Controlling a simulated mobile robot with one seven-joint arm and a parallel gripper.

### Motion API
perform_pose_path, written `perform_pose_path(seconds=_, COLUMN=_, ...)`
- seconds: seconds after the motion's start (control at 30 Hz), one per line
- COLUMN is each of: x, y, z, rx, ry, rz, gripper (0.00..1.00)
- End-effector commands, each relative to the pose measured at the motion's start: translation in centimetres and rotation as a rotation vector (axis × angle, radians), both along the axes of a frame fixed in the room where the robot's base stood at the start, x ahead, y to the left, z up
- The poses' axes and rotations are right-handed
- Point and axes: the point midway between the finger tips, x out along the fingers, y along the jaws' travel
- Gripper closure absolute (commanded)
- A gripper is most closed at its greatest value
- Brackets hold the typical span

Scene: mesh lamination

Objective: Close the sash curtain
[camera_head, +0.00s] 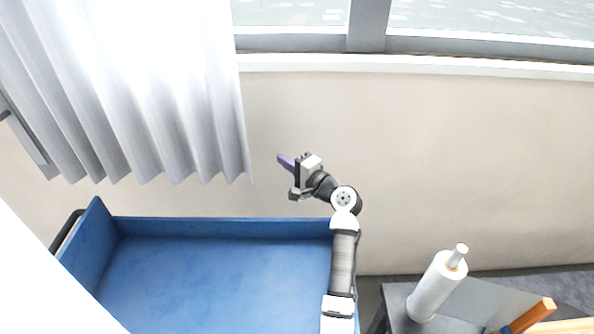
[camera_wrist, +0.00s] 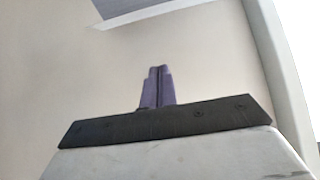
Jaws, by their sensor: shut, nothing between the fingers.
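The white sash curtain (camera_head: 140,90) hangs in pleats over the left part of the window in the head view. Its right edge hangs left of the middle of the view, and the window (camera_head: 480,15) to its right is uncovered. My gripper (camera_head: 281,158) is in front of the beige wall, a little to the right of the curtain's lower right edge and apart from it. Its purple fingers point left. In the wrist view my gripper (camera_wrist: 157,70) shows its fingers together with nothing between them. A pale strip at the right of the wrist view is unclear.
A blue-lined bin (camera_head: 220,228) stands below the curtain, under my arm. At the lower right a dark table (camera_head: 398,300) holds a white roll (camera_head: 437,285), with an orange-brown item (camera_head: 533,314) nearby. The wall (camera_head: 450,150) right of my arm is clear.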

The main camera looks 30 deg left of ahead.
Motion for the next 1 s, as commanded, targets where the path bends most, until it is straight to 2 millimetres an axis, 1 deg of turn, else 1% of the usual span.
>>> perform_pose_path(seconds=0.03, x=0.2, y=1.2, z=-0.1, rx=-0.001, ry=-0.002, rz=0.004, gripper=1.00)
perform_pose_path(seconds=0.1, x=0.5, y=2.5, z=-0.1, rx=-0.001, ry=-0.001, rz=0.003, gripper=1.00)
perform_pose_path(seconds=0.17, x=-0.1, y=3.4, z=0.2, rx=-0.001, ry=0.001, rz=0.003, gripper=1.00)
perform_pose_path(seconds=0.33, x=-1.2, y=5.1, z=0.1, rx=-0.001, ry=0.000, rz=0.002, gripper=1.00)
perform_pose_path(seconds=0.5, x=-1.5, y=5.7, z=0.1, rx=0.000, ry=-0.001, rz=-0.001, gripper=1.00)
perform_pose_path(seconds=0.87, x=-1.6, y=5.7, z=0.0, rx=0.000, ry=-0.001, rz=0.000, gripper=1.00)
perform_pose_path(seconds=1.0, x=-1.5, y=6.3, z=-0.1, rx=-0.001, ry=-0.002, rz=0.001, gripper=1.00)
